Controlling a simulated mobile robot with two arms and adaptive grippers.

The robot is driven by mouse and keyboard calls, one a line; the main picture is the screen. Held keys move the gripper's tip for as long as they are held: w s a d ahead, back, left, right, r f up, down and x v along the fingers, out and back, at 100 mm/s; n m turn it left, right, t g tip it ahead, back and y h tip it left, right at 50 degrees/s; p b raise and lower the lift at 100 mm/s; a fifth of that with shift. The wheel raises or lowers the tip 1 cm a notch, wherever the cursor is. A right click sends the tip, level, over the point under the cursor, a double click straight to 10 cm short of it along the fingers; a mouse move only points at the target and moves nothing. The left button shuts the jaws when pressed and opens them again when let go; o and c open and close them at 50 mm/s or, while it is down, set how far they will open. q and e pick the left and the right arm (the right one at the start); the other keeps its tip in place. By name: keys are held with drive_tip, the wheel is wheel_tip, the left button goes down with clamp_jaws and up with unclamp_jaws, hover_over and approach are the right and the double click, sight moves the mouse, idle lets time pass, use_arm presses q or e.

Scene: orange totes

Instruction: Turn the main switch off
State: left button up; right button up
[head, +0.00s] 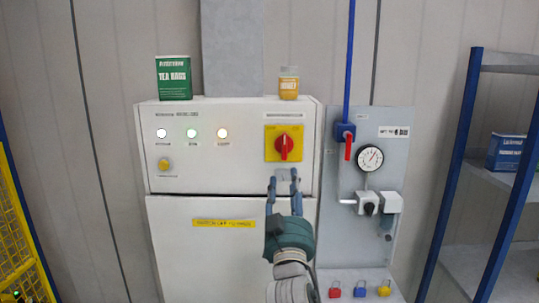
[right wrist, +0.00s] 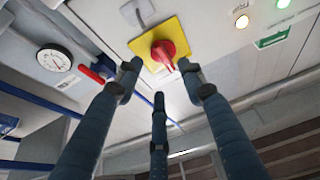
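The main switch (head: 284,146) is a red rotary handle on a yellow square plate (head: 270,154), at the upper right of a white cabinet front. Its handle stands about upright in the head view. My right gripper (head: 284,180) is just below the plate, fingers pointing up and spread apart, with nothing between them. In the right wrist view the red handle (right wrist: 163,52) lies beyond the spread fingers (right wrist: 160,85). I cannot tell whether any finger touches the plate. My left gripper is not in view.
The white cabinet (head: 180,222) carries a green tea box (head: 173,77) and a yellow jar (head: 289,83) on top. A grey panel (head: 340,250) with a gauge (head: 368,158) and a red-handled valve (head: 348,145) is to the right. Blue-framed shelves (head: 490,170) stand far right.

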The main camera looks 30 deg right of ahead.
sight(286, 156)
drive_tip(key=p+x, duration=0.3)
drive_tip(key=x, duration=0.7)
drive_tip(key=shift+d+p, duration=0.15)
drive_tip(key=shift+p, duration=0.15)
clamp_jaws()
